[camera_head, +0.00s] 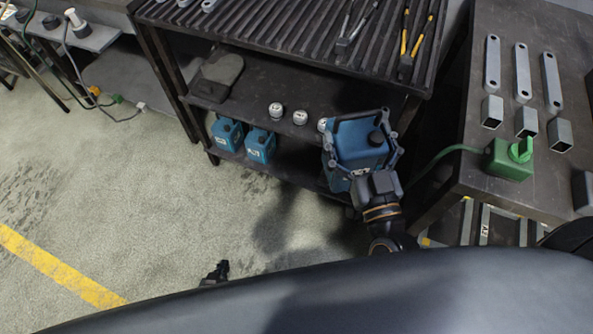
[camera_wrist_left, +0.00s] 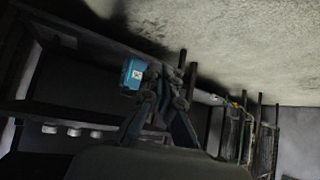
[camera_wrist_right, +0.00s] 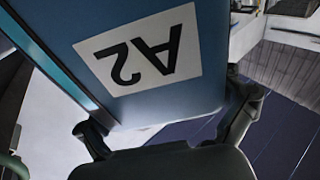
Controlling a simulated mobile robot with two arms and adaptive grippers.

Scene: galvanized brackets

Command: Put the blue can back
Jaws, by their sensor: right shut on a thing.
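A blue can (camera_head: 358,142) with a black cap is held in my right gripper (camera_head: 364,128), whose fingers lie along its sides. It is in front of the right part of the shelf unit. In the right wrist view the can (camera_wrist_right: 205,80) fills much of the picture, with a white label reading A2 upside down. Two similar blue cans, the left one (camera_head: 228,134) and the right one (camera_head: 260,146), stand on the low shelf (camera_head: 292,166). My left gripper (camera_head: 216,272) is low over the floor, apart from everything; its fingers look close together and empty.
The middle shelf (camera_head: 255,92) carries several small white round pieces and a dark flat pad (camera_head: 218,76). Tools lie on the ribbed top (camera_head: 270,30). A bench (camera_head: 460,175) with metal brackets and a green device (camera_head: 509,160) stands close at right. The floor at left is clear.

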